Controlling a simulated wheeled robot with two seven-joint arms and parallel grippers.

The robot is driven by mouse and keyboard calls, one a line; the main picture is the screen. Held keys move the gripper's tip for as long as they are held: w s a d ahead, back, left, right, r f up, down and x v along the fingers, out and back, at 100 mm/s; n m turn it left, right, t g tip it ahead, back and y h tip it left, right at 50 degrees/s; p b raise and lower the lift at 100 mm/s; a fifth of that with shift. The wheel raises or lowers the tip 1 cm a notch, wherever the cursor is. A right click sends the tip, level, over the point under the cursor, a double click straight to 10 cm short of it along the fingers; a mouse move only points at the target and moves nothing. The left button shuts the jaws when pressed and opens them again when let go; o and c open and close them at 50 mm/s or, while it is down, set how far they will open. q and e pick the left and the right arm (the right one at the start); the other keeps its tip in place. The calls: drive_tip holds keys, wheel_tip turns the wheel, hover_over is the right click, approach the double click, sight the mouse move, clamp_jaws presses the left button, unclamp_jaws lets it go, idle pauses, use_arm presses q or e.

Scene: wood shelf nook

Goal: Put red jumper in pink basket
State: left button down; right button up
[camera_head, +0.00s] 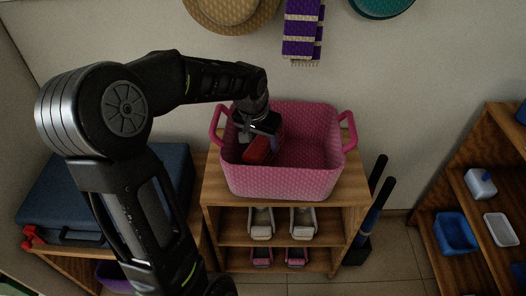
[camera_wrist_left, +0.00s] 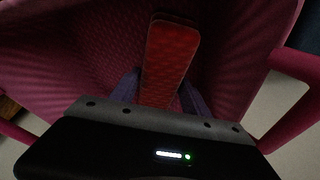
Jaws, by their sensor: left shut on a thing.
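The pink basket (camera_head: 284,181) stands on top of a small wooden shelf, with a handle at its left and right ends. My left gripper (camera_head: 259,137) reaches down into the left part of the basket. It is shut on the red jumper (camera_head: 257,150), a folded red piece. In the left wrist view the red jumper (camera_wrist_left: 171,52) sticks out between the fingers, inside the pink walls of the basket (camera_wrist_left: 90,50). I cannot tell whether the jumper touches the basket floor. My right gripper is not in view.
A blue suitcase (camera_head: 62,190) lies on a low wooden unit at left. Shoes (camera_head: 303,222) sit on the shelf below the basket. A dark upright item (camera_head: 372,215) stands right of it. A second wooden shelf (camera_head: 487,190) stands at far right. Hats and a striped scarf (camera_head: 301,30) hang behind.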

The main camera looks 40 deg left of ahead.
use_arm(q)
wheel_tip(320, 180, down, 4)
drive_tip(key=shift+f+b, duration=0.1)
drive_tip(key=shift+b, duration=0.2)
drive_tip(key=c, duration=0.5)
unclamp_jaws()
drive_tip(key=p+v, duration=0.2)
drive_tip(key=v, duration=1)
